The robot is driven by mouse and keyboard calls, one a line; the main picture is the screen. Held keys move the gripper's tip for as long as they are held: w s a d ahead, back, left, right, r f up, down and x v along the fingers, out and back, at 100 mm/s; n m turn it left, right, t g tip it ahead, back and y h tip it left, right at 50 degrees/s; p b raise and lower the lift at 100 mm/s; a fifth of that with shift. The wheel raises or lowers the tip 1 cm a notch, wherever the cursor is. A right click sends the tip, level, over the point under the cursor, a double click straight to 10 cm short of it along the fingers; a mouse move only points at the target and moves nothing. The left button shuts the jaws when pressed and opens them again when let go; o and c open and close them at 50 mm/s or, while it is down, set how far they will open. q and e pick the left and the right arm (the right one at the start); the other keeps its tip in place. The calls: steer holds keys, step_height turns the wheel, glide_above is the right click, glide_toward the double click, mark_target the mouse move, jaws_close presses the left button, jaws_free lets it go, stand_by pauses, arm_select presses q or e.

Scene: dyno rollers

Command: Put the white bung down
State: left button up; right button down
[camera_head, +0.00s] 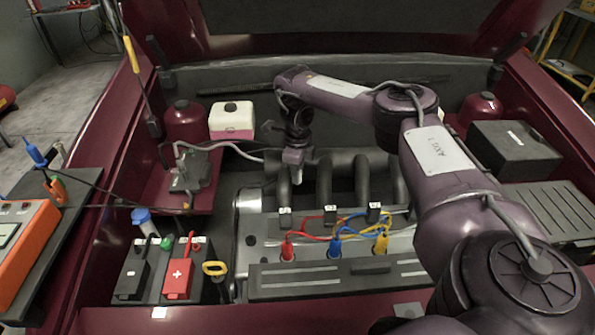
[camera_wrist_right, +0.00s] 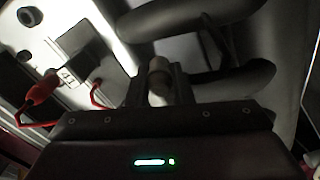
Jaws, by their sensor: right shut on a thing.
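My right gripper (camera_head: 293,160) hangs pointing down over the engine, close to the left end of the dark curved intake pipes (camera_head: 325,178). In the right wrist view my right gripper (camera_wrist_right: 160,84) is shut on a small pale, off-white bung (camera_wrist_right: 158,66). The bung sits between the two fingertips, with its end showing. My left gripper is in neither view.
The engine bay is crowded. Red, blue and yellow plug leads (camera_head: 335,248) stand in front of the pipes. A battery (camera_head: 155,268) is at front left, a white and pink tank (camera_head: 231,120) at back left, and a black box (camera_head: 513,150) at right.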

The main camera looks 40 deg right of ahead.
steer(key=c, duration=1.3)
jaws_free()
steer(key=shift+f, duration=0.1)
step_height(320, 180, up, 4)
steer(key=shift+w+f, duration=0.1)
steer(key=shift+f, duration=0.15)
step_height(320, 180, up, 9)
steer(key=p, duration=0.3)
steer(key=shift+p, duration=0.4)
steer(key=shift+f, duration=0.15)
